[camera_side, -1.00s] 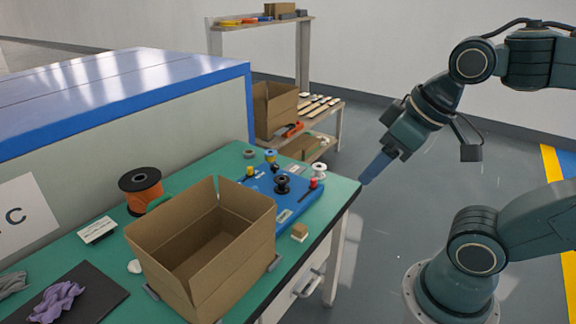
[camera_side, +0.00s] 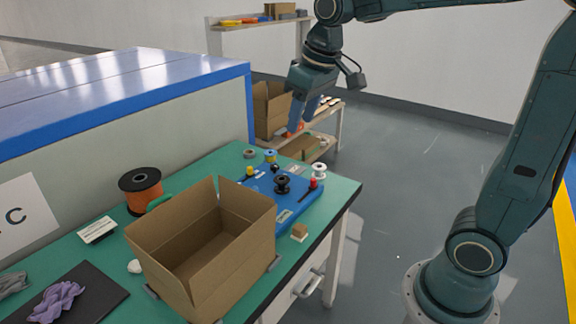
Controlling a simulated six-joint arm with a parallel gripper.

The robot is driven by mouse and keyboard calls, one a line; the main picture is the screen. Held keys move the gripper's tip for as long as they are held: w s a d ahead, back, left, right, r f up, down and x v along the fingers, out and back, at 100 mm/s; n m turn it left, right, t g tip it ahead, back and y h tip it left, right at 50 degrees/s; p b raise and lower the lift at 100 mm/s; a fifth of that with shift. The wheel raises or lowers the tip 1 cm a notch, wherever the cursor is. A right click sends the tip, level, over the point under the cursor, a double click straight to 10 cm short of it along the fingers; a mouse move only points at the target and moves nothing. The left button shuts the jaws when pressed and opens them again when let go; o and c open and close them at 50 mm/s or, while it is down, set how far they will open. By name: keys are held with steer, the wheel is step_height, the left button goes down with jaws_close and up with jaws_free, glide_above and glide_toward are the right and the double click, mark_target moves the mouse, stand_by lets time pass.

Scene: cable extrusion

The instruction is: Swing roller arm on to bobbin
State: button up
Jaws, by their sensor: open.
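A blue fixture board (camera_side: 294,209) lies on the green table behind the cardboard box. A black bobbin (camera_side: 282,185) stands upright on the board. A red-topped post (camera_side: 313,183) and a yellow-topped post (camera_side: 250,172) also stand on it. I cannot tell which small part is the roller arm. My gripper (camera_side: 301,126) is open and empty, pointing down, above and behind the board, apart from everything on it.
An open cardboard box (camera_side: 208,245) stands in front of the board. An orange cable spool (camera_side: 141,190) is at the left. A white spool (camera_side: 319,170) and small blue spool (camera_side: 270,156) stand near the board. A shelf with another box (camera_side: 273,108) is behind.

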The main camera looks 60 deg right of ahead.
steer(key=w+d+f+g, duration=0.1)
steer(key=w+d+f, duration=0.15)
steer(key=w, duration=0.35)
steer(key=w+d+f+g, duration=0.1)
steer(key=w+d+f, duration=0.1)
steer(key=w+f, duration=0.35)
steer(key=g, duration=0.1)
glide_above(255, 187)
step_height(255, 187, down, 11)
steer(key=shift+f, duration=0.1)
step_height(255, 187, down, 14)
steer(key=shift+r, duration=0.15)
steer(key=shift+c, duration=0.4)
jaws_close()
